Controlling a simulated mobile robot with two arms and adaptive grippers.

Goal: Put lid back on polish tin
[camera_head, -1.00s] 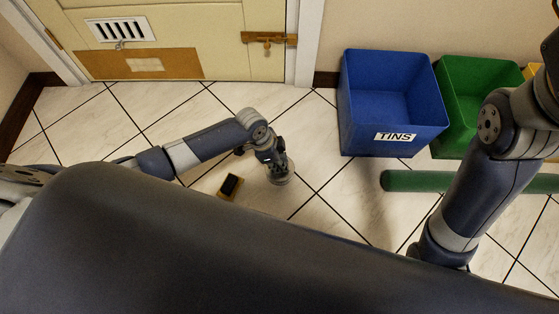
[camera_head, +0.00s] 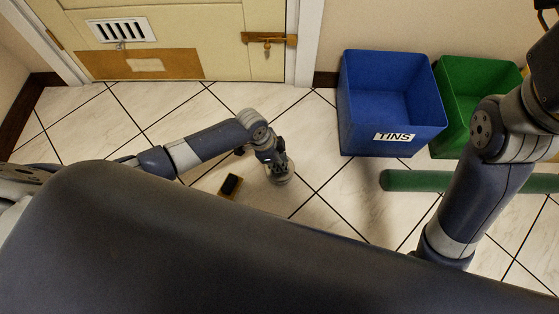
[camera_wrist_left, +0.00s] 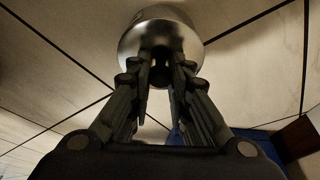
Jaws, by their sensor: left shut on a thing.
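My left gripper (camera_head: 274,160) reaches down to a small shiny round metal thing (camera_head: 281,174) on or just above the tiled floor. In the left wrist view, my left gripper's fingers (camera_wrist_left: 160,75) are close together at the near side of this round silver piece (camera_wrist_left: 160,32), shut on what looks like the lid. The fingers cover part of it. I cannot tell lid from tin here, or whether a tin is under it. My right gripper is not in view; only my right arm shows at the right.
A brush-like block (camera_head: 230,186) lies left of the left gripper. A blue bin labelled TINS (camera_head: 411,147), a green bin (camera_head: 459,143) and a green roll (camera_head: 400,181) are to the right. A cream door (camera_head: 217,62) stands behind. Floor between is clear.

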